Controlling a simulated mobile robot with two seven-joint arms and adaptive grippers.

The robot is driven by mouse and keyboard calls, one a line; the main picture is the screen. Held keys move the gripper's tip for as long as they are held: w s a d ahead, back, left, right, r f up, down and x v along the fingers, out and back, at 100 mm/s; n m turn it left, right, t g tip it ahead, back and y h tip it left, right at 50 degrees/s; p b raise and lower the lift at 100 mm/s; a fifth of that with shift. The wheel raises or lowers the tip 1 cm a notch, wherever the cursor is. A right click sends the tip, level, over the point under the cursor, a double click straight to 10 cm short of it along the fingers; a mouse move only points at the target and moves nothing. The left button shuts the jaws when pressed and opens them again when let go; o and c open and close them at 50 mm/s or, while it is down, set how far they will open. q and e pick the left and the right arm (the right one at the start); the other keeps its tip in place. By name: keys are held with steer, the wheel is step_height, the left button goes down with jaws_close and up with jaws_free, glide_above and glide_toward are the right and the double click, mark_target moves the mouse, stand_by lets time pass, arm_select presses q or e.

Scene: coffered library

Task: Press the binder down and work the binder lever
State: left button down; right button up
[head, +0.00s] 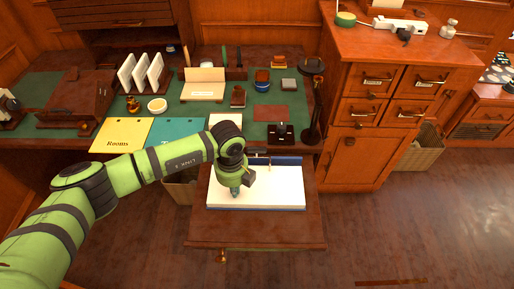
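An open binder (275,188) lies on the pulled-out wooden board (270,234) in front of the desk. White pages face up, with a blue edge showing along the front and a blue strip at the back. Small metal parts (270,161) show near that strip; I cannot make out the lever clearly. My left gripper (235,191) points down over the left part of the pages. Its tips are small and dark, and I cannot tell whether they touch the paper or are apart. My wrist hides the binder's back left corner. My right gripper is out of view.
A dark stand (312,110) rises behind the board's right side. A drawer cabinet (385,100) stands right. The floor front right is open.

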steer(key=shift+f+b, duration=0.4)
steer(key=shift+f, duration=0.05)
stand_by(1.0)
